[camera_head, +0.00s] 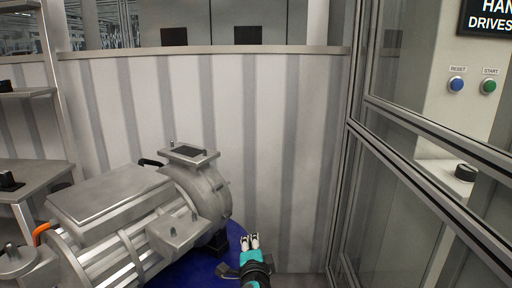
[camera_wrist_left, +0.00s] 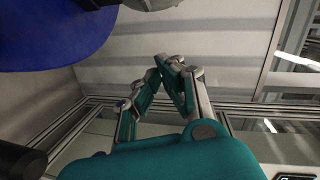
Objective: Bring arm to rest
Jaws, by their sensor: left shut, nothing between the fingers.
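My left gripper (camera_head: 250,241) shows at the bottom centre in the camera_head view, pointing away from me. In the left wrist view its teal and grey fingers (camera_wrist_left: 167,62) come together at the tips, shut with nothing between them. It is to the right of the large grey drive unit (camera_head: 110,195), apart from it as far as I can tell. My right gripper is not in view.
The drive unit rests on a round blue table (camera_head: 183,276). Shelves (camera_head: 35,175) stand at the left. A framed glass partition (camera_head: 400,165) is at the right, with blue and green buttons (camera_head: 489,86) behind it. A striped wall (camera_head: 270,140) closes the back.

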